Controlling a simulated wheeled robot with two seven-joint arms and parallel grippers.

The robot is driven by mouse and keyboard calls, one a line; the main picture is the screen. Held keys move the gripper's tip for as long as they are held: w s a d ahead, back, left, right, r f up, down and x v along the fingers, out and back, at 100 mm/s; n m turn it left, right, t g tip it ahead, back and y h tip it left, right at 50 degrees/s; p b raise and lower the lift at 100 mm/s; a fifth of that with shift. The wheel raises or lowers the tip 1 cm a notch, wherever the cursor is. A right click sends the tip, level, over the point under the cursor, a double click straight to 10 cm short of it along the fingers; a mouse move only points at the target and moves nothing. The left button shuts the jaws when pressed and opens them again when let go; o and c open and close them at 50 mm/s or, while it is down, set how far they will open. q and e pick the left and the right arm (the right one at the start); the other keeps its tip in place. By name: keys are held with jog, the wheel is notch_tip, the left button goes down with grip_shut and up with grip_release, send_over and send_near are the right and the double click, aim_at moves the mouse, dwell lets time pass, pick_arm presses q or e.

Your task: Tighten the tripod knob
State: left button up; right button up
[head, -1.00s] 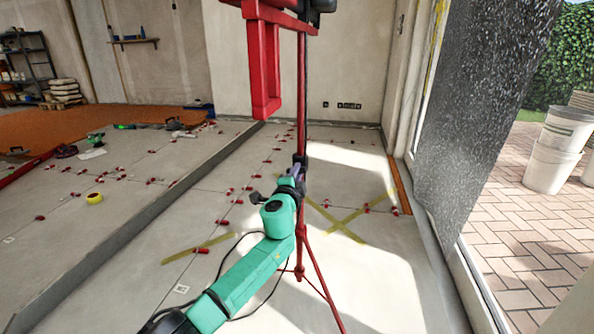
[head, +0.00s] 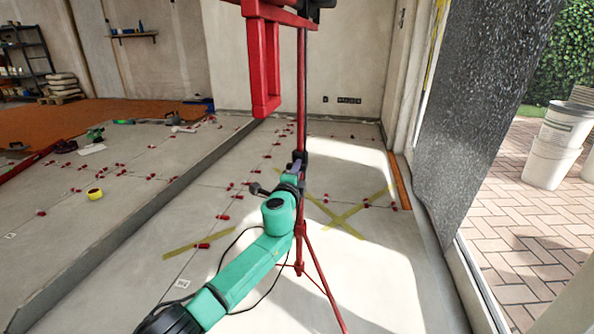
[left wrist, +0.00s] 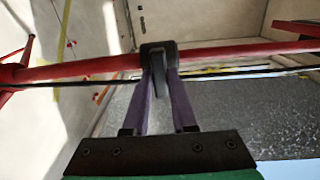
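The red tripod (head: 302,110) stands upright on the floor, its thin mast rising from spread legs. A black collar (left wrist: 158,50) sits on the mast, with a dark knob (left wrist: 160,82) sticking out towards my left wrist camera. My left gripper (head: 298,166) is at the collar. In the left wrist view, its two purple fingers (left wrist: 160,76) lie on either side of the knob and look closed on it. The fingertips partly hide the knob, and its turn angle is unclear. My right gripper is not in view.
A red frame (head: 263,60) hangs from the tripod's top. A large dark speckled slab (head: 475,110) stands at the right by the doorway. Red tile clips (head: 232,186) and yellow tape (head: 345,219) lie on the floor. A raised step edge (head: 150,205) runs along the left.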

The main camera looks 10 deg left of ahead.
pick_arm(q)
jog(key=o, duration=0.3)
jog(key=shift+f, duration=0.1)
